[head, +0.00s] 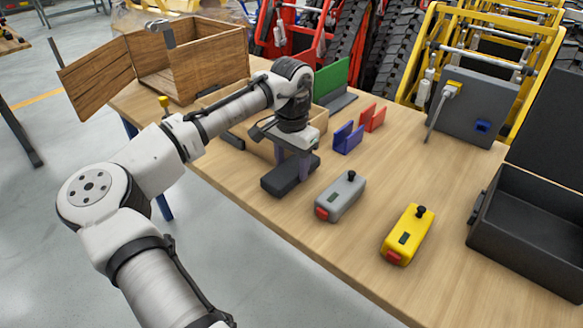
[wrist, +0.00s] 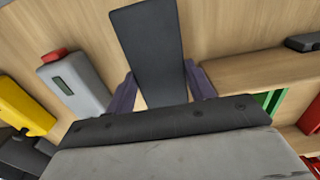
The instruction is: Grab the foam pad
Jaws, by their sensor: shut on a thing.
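The foam pad (head: 283,180) is a dark grey flat block near the table's front edge, left of the grey device. In the wrist view the foam pad (wrist: 148,45) runs between the two purple fingers. My gripper (head: 292,163) points down over the pad and is shut on it, one finger on each side. In the wrist view my gripper (wrist: 161,88) has its fingers against the pad's long sides. The pad's near end is hidden by the gripper body there. I cannot tell whether the pad touches the table.
A grey device (head: 341,196) stands close right of the pad, with a yellow device (head: 407,235) farther right. Blue (head: 348,139) and red (head: 373,117) holders stand behind. A shallow wooden tray (head: 319,120) is behind my gripper. An open black case (head: 530,225) is at right.

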